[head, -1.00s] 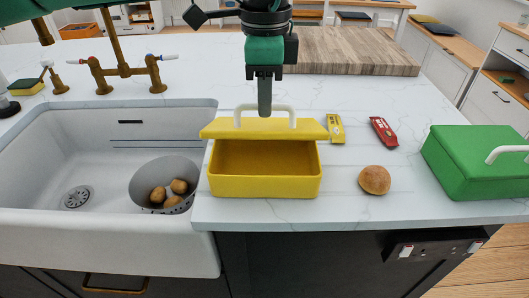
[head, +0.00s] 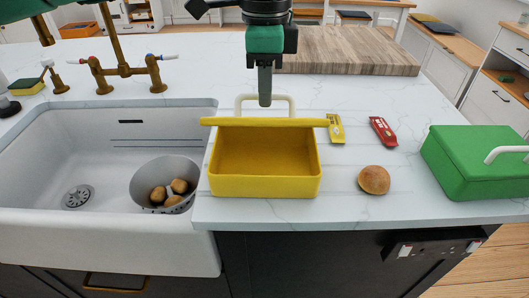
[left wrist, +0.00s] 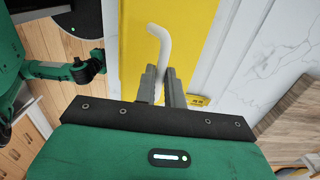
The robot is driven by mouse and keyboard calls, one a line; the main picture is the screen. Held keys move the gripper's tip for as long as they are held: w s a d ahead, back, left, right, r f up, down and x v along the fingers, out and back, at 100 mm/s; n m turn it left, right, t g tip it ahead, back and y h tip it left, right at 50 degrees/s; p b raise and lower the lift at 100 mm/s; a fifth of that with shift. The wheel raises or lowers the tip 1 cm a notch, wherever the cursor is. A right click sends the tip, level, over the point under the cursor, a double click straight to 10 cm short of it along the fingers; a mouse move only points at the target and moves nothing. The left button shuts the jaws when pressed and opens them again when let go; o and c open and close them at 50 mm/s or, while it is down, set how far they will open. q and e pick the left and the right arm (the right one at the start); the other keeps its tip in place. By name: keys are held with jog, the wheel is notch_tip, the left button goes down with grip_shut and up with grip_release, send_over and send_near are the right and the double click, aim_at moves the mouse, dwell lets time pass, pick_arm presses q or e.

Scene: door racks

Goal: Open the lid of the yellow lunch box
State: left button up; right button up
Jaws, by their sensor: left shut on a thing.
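The yellow lunch box (head: 265,187) stands on the white counter right of the sink, and its inside shows empty. Its yellow lid (head: 225,122) is raised along the back edge and appears nearly edge-on in the head view. The lid's white handle (head: 291,103) stands up behind it. My left gripper (head: 265,100) comes down from above and is shut on the handle near its middle. In the left wrist view, the fingers (left wrist: 161,82) close around the white handle (left wrist: 160,40) over the yellow lid (left wrist: 190,30). My right gripper is not in view.
The sink (head: 60,232) with a grey bowl (head: 150,187) of potatoes lies at left. A bun (head: 374,180), a red packet (head: 384,131) and a yellow packet (head: 335,128) lie right of the box. A green lunch box (head: 470,165) stands further right. A wooden board (head: 350,55) lies behind.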

pick_arm(q)
jog(key=shift+w+r, duration=0.1)
jog(key=shift+w+r, duration=0.25)
jog(key=shift+w, duration=0.35)
dwell(0.4)
